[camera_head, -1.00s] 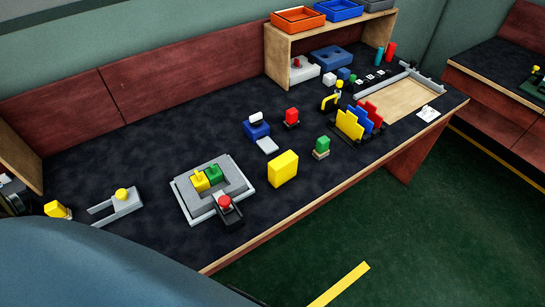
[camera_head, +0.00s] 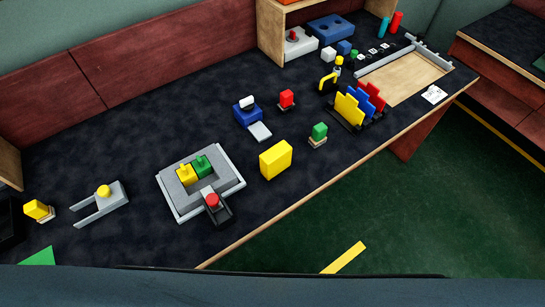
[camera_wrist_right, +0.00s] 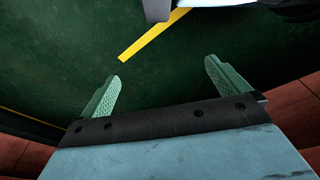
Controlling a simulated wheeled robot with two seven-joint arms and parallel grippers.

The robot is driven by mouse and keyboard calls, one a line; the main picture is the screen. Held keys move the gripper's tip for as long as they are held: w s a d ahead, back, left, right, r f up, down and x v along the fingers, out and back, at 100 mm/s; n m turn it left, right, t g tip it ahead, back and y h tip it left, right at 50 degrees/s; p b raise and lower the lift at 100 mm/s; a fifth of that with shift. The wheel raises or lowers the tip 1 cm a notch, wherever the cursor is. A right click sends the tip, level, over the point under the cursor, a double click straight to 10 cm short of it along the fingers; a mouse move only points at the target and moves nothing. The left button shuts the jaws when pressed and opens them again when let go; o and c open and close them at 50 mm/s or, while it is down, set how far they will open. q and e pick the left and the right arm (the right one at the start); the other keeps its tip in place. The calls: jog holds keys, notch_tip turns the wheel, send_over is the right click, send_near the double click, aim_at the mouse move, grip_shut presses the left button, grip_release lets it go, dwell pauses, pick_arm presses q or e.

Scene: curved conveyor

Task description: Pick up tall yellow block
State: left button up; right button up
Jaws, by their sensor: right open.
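A tall yellow block (camera_head: 276,160) stands upright near the front edge of the dark tabletop (camera_head: 120,140), right of a grey tray with yellow and green pieces (camera_head: 226,190). Nothing touches it in the head view. My right gripper (camera_wrist_right: 162,82) shows only in the right wrist view, with its two green fingers wide apart and nothing between them. It faces the green floor, and the block is not in that view. My left gripper is not in either view.
A green block on a small base (camera_head: 319,131) stands right of the yellow block. A red block (camera_head: 286,98) and a blue device (camera_head: 246,112) stand behind it. A rack of yellow, blue and red plates (camera_head: 358,107) is further right. The tabletop immediately around the yellow block is clear.

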jog(key=w+a+r+t, duration=0.1)
jog(key=w+r, duration=0.3)
jog(key=r, duration=0.5)
jog(key=w+r, duration=0.3)
jog(key=r, duration=0.6)
jog(key=w+a+r+t, duration=0.1)
jog(key=w+r, duration=0.3)
jog(key=r, duration=0.5)
jog(key=w+a+r+n+t+y, duration=0.2)
jog(key=w+a+r, duration=0.2)
jog(key=n+t+y, duration=0.4)
jog(key=t+y, duration=0.1)
jog(key=y, duration=0.2)
send_near(277, 152)
jog(key=x, duration=0.5)
jog(key=shift+a+r, duration=0.25)
jog(key=shift+a, duration=0.15)
jog(key=x, duration=0.1)
jog(key=b+x, duration=0.1)
jog(key=x, duration=0.2)
jog(key=shift+d+f, duration=0.3)
jog(key=shift+d, duration=0.05)
jog(key=shift+w+a+f+b, duration=0.25)
jog(key=shift+w+a+b, duration=0.15)
jog(key=shift+w, duration=0.1)
jog(key=shift+c, duration=0.3)
